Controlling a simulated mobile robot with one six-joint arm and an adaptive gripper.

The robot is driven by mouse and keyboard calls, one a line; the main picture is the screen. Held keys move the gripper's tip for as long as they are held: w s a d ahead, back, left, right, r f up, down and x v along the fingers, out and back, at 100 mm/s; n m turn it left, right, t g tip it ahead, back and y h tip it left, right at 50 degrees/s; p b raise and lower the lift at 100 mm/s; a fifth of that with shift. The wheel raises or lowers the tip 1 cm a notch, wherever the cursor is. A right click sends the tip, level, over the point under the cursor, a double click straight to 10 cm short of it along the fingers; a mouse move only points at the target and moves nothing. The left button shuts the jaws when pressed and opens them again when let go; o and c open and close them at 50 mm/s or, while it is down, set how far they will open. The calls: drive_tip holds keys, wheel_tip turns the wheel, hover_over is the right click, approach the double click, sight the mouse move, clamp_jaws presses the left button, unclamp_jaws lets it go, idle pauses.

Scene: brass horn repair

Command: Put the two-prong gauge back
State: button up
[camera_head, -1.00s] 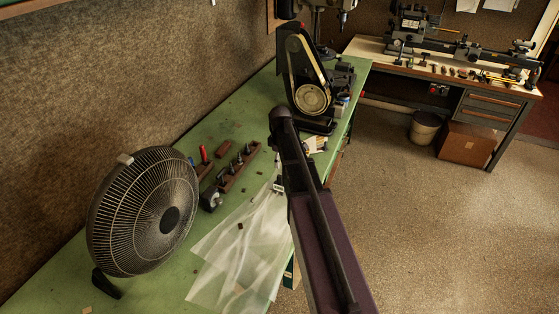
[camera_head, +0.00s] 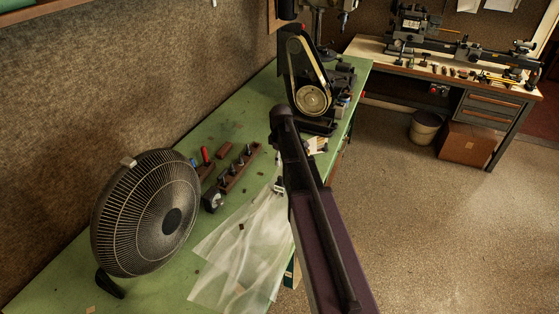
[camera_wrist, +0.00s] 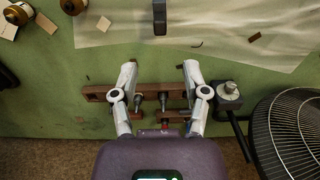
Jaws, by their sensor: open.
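My gripper (camera_wrist: 160,70) is open and empty in the wrist view, its two fingers on either side of part of a brown wooden rack (camera_wrist: 98,93) below. The rack holds upright metal pieces and also shows in the head view (camera_head: 234,177). A dark, narrow piece (camera_wrist: 160,18) lies at the top of the wrist view over the pale sheet; it may be the two-prong gauge, but I cannot tell for sure. A small grey piece (camera_head: 279,187) shows beside my arm in the head view.
A black fan (camera_head: 145,215) stands beside the rack, its cage close on the right in the wrist view (camera_wrist: 290,130). A metal-topped block (camera_wrist: 228,96) stands next to the rack. A translucent sheet (camera_head: 240,255) covers the front of the green bench. A belt machine (camera_head: 308,85) stands farther back.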

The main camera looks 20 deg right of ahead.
drive_tip(key=shift+a, duration=0.1)
drive_tip(key=s+a+m, duration=0.4)
drive_tip(key=s+a, duration=0.3)
drive_tip(key=s, duration=0.3)
drive_tip(key=s+a+m, duration=0.5)
drive_tip(key=s+a, duration=0.3)
drive_tip(key=s, duration=0.2)
drive_tip(key=shift+s, duration=0.35)
